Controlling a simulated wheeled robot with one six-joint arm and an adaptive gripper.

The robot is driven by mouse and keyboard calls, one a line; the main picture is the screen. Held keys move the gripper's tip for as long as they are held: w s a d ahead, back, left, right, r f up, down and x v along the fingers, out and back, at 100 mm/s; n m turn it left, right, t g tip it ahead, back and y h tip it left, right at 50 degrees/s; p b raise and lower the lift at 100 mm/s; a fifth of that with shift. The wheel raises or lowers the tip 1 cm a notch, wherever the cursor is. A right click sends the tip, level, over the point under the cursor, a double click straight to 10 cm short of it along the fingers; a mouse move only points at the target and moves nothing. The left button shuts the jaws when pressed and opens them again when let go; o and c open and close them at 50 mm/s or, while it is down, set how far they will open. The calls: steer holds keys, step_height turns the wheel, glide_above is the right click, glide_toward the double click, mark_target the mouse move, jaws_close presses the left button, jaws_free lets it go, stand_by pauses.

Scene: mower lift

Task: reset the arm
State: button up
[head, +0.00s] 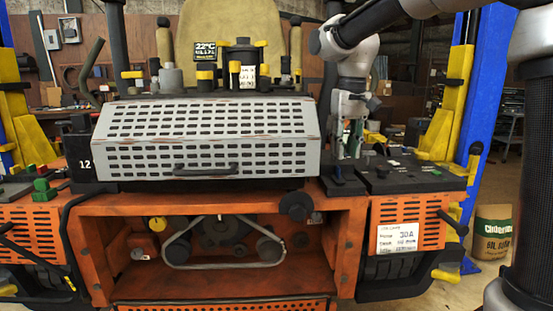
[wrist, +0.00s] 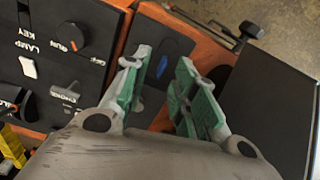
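My gripper (head: 350,138) hangs pointing down from my arm, just right of the grey slotted hood (head: 205,135). In the wrist view my gripper (wrist: 160,72) has its two green-padded fingers apart, with nothing between them. My arm reaches in from the upper right, bent at the elbow. Whether the fingertips touch anything below cannot be told.
The orange mower (head: 90,240) fills the middle, its front bay open with a belt inside. A black control panel (head: 410,176) with knobs and switches lies close to my gripper; it also shows in the wrist view (wrist: 50,75). Blue lift posts stand at both sides. A paper sack (head: 492,232) stands right.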

steer(key=s+d+f+t, duration=0.1)
steer(key=s+d, duration=0.3)
steer(key=s, duration=0.4)
steer(key=s+d+f+m+t, duration=0.1)
steer(key=s+d+f, duration=0.2)
steer(key=s+d, duration=0.2)
steer(key=s+d+f+t, duration=0.1)
steer(key=s+d, duration=0.4)
steer(key=s, duration=0.7)
steer(key=shift+f+m+t, duration=0.4)
steer(key=shift+f, duration=0.35)
